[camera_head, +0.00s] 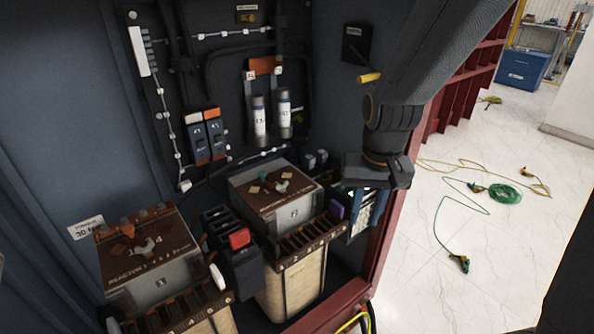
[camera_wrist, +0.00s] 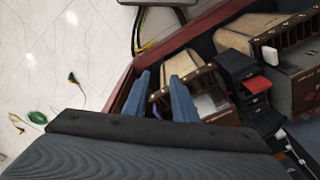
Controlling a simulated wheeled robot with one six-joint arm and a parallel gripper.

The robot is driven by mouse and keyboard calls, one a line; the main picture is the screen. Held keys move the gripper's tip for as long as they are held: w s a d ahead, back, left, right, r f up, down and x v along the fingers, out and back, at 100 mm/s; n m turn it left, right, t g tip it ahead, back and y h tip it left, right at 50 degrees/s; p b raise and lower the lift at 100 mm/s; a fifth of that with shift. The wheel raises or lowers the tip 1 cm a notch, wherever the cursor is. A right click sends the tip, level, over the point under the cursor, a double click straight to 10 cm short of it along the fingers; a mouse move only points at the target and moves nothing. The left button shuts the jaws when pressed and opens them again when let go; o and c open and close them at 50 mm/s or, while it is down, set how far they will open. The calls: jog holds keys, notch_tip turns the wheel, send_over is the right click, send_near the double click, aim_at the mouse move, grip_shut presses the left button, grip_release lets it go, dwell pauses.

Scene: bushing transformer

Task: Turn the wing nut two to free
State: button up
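A pale grey wing nut (camera_head: 281,186) sits on the brown top of the middle transformer box (camera_head: 300,214) in the head view. A second, similar wing nut (camera_head: 143,246) sits on the left box (camera_head: 165,268). The small lettering on the middle box is hard to read. My gripper (camera_wrist: 162,88) shows in the wrist view with its two blue fingers apart and nothing between them in its grasp. It is to the right of the middle box, above the cabinet's front edge, apart from both wing nuts. Neither wing nut can be made out in the wrist view.
A dark unit with a red switch (camera_head: 239,238) stands between the boxes. A red cabinet frame (camera_head: 383,250) edges the right side. Fuses (camera_head: 259,115) and breakers (camera_head: 206,135) line the back wall. Cables (camera_head: 506,193) lie on the open white floor.

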jog(key=w+a+m, duration=0.2)
jog(key=w+a, duration=0.1)
jog(key=w, duration=0.4)
jog(key=w+a+m, duration=0.2)
jog(key=w+a, duration=0.2)
jog(key=w, duration=0.3)
jog(key=m+g, duration=0.1)
jog(key=m, duration=0.5)
send_over(282, 183)
jog(key=shift+d+f, duration=0.1)
jog(key=shift+f, duration=0.75)
jog(key=shift+w+f, duration=0.1)
jog(key=shift+f, duration=0.45)
notch_tip(282, 183, down, 7)
jog(key=shift+r+p, duration=0.2)
jog(key=shift+p, duration=1)
jog(key=shift+c, duration=0.4)
grip_shut()
